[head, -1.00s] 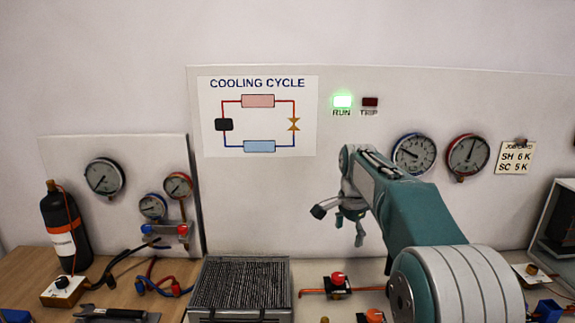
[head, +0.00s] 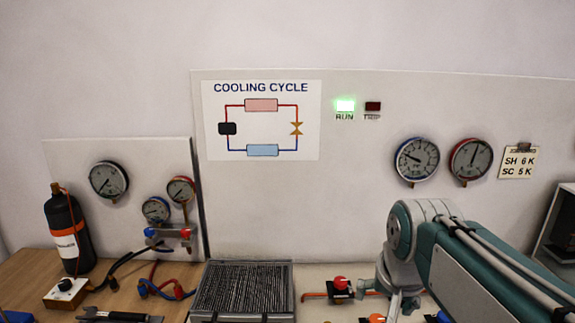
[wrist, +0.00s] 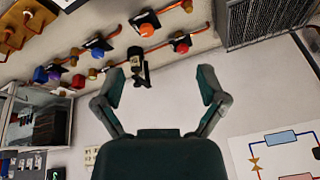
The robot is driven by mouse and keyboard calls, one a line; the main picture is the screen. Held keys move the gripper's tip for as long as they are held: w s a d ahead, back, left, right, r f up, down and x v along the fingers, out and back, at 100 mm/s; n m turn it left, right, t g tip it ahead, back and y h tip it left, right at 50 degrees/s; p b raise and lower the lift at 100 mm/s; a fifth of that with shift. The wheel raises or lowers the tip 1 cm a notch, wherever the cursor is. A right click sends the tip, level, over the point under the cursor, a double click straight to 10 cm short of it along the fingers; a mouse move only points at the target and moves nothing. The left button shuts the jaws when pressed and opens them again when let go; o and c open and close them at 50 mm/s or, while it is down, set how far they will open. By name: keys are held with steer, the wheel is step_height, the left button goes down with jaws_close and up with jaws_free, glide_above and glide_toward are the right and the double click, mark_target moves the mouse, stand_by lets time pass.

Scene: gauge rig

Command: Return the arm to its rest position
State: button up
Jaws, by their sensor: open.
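My arm (head: 480,255) reaches in from the lower right of the head view, with its joint in front of the panel below the two large gauges. Its far end hangs down at the bench, partly cut off by the frame's lower edge. In the wrist view my gripper (wrist: 160,76) is open, its two dark fingers wide apart. Nothing is held between them. A small dark part (wrist: 136,62) shows in the gap, and I cannot tell how far off it is.
A red-knobbed valve (head: 340,284) and a finned block (head: 243,288) are on the bench close to my arm. A black bottle (head: 69,230) stands at the left. Two gauges (head: 416,160) (head: 470,159) are on the panel. The green RUN lamp (head: 344,104) is lit. The wall above is clear.

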steer(key=s+f+n+t, duration=0.1)
steer(key=s+f+n, duration=0.3)
steer(key=s, duration=0.7)
step_height(320, 180, down, 2)
steer(key=shift+s+f, duration=0.15)
steer(key=shift+a, duration=0.1)
stand_by(0.5)
